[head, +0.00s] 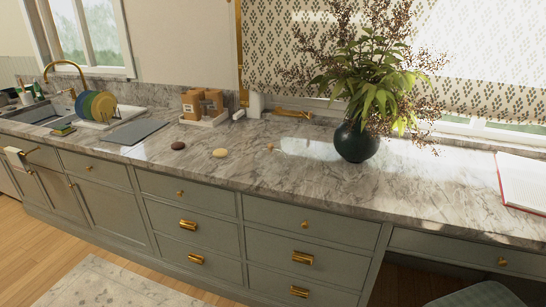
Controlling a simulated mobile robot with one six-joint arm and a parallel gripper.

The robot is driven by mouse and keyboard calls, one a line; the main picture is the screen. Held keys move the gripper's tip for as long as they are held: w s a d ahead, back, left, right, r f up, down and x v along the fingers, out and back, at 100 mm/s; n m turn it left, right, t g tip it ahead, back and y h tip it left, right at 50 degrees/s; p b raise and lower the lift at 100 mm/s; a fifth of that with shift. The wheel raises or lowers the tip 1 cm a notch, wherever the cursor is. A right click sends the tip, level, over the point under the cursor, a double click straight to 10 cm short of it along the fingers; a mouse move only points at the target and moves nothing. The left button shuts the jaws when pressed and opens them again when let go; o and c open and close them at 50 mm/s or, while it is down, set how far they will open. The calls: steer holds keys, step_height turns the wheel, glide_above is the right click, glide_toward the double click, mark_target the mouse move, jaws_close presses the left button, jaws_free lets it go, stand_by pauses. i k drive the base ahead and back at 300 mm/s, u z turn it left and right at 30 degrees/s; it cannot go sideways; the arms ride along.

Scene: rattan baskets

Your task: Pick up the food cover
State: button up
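I cannot make out a food cover for certain on the marble counter (290,180). A dark brown round piece (178,146) and a beige round piece (220,153) lie flat near the middle of the counter. A very small tan item (270,147) sits to their right, beside a bright patch on the marble; it is too small to tell what it is. My gripper is not in view.
A dark vase (357,142) with tall plants stands at the back. Brown boxes (193,105), a grey mat (134,132), a rack with coloured plates (101,107) and a sink are left. An open book (524,182) lies far right. The front counter strip is clear.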

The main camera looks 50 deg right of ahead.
mark_target(271, 162)
steer(key=u, duration=0.1)
steer(key=i, duration=0.9)
steer(key=z, duration=0.05)
